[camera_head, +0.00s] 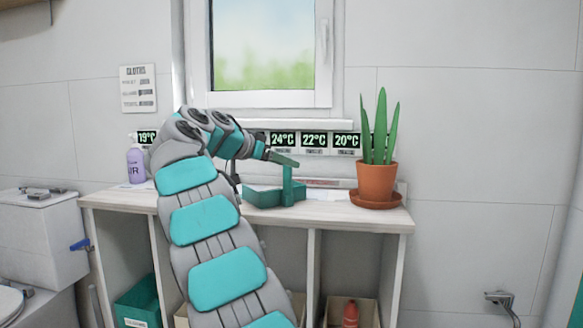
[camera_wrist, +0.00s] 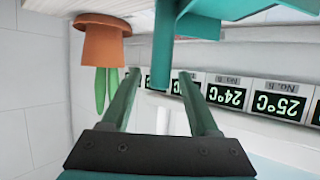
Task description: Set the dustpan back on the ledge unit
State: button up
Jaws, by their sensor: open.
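The teal dustpan (camera_head: 262,196) rests on the top of the pale ledge unit (camera_head: 335,212), with its handle (camera_head: 287,185) standing upright. My gripper (camera_head: 288,160) is at the top of the handle. In the wrist view, which is upside down, my open gripper (camera_wrist: 160,76) has a finger on each side of the handle's end (camera_wrist: 161,60). The fingers appear apart from the handle. The dustpan body (camera_wrist: 205,50) is partly cut off by the picture's edge. My arm hides part of the ledge unit's top and front in the head view.
A potted plant (camera_head: 376,183) in a terracotta pot stands right of the dustpan. A lavender bottle (camera_head: 136,163) stands at the left end. Several temperature displays (camera_head: 314,141) line the wall behind. A teal bin (camera_head: 138,305) is in the lower left compartment.

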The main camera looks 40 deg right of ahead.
jog(key=v, duration=0.8)
jog(key=s+a+f+n+y, duration=0.3)
jog(key=s+a+f+n, duration=0.15)
jog(key=s+f, duration=0.45)
jog(key=s+a+f+n+y, duration=0.4)
jog(key=s+f+n, duration=0.25)
jog(key=f, duration=0.55)
jog(key=s+a+f+n+g+y, duration=0.1)
jog(key=s+a+f+n+y, duration=0.2)
jog(key=s+a+f, duration=0.6)
jog(key=s+a+f+n+g+y, duration=0.1)
jog(key=s+a+f+n+y, duration=0.2)
jog(key=s+a+f, duration=0.7)
jog(key=s+f, duration=0.1)
jog(key=s, duration=0.4)
jog(key=shift+s+g+y, duration=0.3)
jog(key=shift+s+g, duration=0.1)
